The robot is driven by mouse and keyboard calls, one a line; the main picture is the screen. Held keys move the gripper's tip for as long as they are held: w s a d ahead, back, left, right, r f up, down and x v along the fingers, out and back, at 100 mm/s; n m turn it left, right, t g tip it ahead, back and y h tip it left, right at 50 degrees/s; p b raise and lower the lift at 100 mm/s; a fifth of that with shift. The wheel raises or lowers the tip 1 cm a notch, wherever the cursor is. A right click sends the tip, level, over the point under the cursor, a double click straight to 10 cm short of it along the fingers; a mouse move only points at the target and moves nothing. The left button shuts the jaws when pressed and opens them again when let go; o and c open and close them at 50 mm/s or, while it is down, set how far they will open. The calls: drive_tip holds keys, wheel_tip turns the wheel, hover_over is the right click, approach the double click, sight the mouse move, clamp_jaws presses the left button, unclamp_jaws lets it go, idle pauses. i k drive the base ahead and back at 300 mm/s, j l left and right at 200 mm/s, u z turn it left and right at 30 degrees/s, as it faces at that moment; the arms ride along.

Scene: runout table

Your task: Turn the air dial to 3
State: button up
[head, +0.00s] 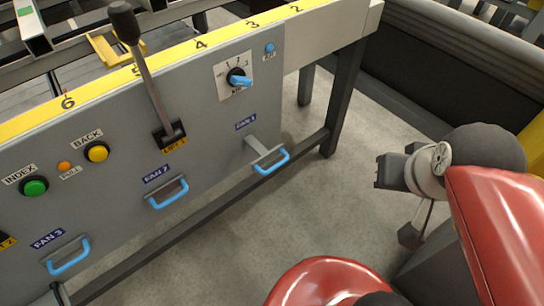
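The air dial (238,78) is a blue knob on a square white plate, high on the right end of the grey panel. Small figures run around the top of the plate, and a partly covered label sits below. The knob's blue bar points right and slightly down in the picture; I cannot tell for sure which mark it stands at. My gripper (391,173) is at the right, over the floor, well apart from the dial and the panel. It is seen from the side, and its finger opening cannot be made out. Nothing visible is held in it.
A black-knobbed lever (150,82) stands out left of the dial. Blue fan handles (272,162) jut from the panel's lower part; the right one is pulled out. A table leg (342,98) stands right of the panel. Floor (335,190) between panel and gripper is clear.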

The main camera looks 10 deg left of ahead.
sight(236, 77)
drive_tip(key=k+j+u, duration=0.1)
drive_tip(key=k+j, duration=0.2)
drive_tip(key=k+j+u, duration=0.1)
drive_tip(key=k+j, duration=0.2)
drive_tip(key=k+j+u, duration=0.1)
drive_tip(key=k+j, duration=0.15)
drive_tip(key=j, duration=0.15)
drive_tip(key=k+j, duration=0.3)
drive_tip(key=k+j+u, duration=0.15)
drive_tip(key=j, duration=0.3)
drive_tip(key=k+j+u, duration=0.1)
drive_tip(key=k+j, duration=0.25)
drive_tip(key=k+j+u, duration=0.1)
drive_tip(key=j, duration=0.4)
drive_tip(key=k, duration=0.1)
